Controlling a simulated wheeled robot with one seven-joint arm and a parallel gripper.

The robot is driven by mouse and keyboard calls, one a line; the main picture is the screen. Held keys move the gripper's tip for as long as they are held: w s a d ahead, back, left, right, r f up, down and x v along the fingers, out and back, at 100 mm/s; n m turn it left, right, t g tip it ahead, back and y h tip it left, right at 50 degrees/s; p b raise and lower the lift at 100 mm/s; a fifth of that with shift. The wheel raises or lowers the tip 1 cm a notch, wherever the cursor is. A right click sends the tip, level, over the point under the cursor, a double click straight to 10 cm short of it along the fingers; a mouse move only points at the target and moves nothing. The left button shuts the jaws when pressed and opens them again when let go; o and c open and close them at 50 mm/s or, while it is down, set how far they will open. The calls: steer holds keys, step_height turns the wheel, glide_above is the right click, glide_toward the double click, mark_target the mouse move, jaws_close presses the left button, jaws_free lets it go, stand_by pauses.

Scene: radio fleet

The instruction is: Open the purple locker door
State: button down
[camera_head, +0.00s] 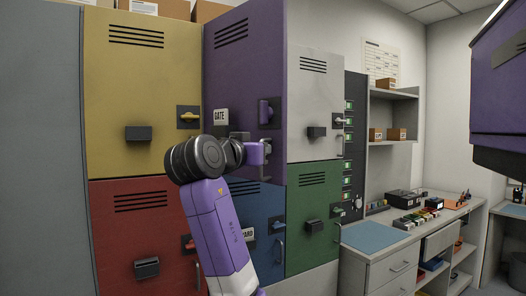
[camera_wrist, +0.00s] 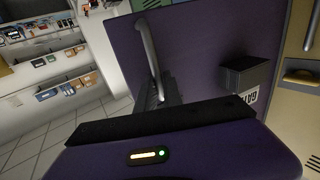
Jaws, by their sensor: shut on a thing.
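The purple locker door (camera_head: 240,75) is in the upper row, between the yellow and white doors. It bears a GATE label, vent slots and a purple latch (camera_head: 266,110) on a dark plate. The slant of its top edge shows it standing partly open, its right edge swung out. Its grey bar handle (camera_wrist: 147,45) is near that edge. My gripper (camera_head: 262,150) reaches in from below and is shut on the handle. In the wrist view the handle's lower end runs down to my gripper's fingers (camera_wrist: 160,92); the grip itself is partly hidden.
A yellow locker (camera_head: 140,85) is at left, a red one (camera_head: 135,235) below it. White (camera_head: 313,90), green (camera_head: 313,195) and blue (camera_head: 255,205) lockers are close by. A workbench (camera_head: 375,236) with small items stands at right. The wrist view shows open tiled floor (camera_wrist: 35,150).

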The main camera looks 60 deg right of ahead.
steer(key=shift+a+r, duration=0.1)
stand_by(0.3)
steer(key=c, duration=1.8)
jaws_free()
steer(key=shift+o, duration=0.2)
steer(key=a+b, duration=0.2)
steer(key=a, duration=0.5)
steer(key=shift+s+a, duration=0.15)
steer(key=shift+a, duration=0.2)
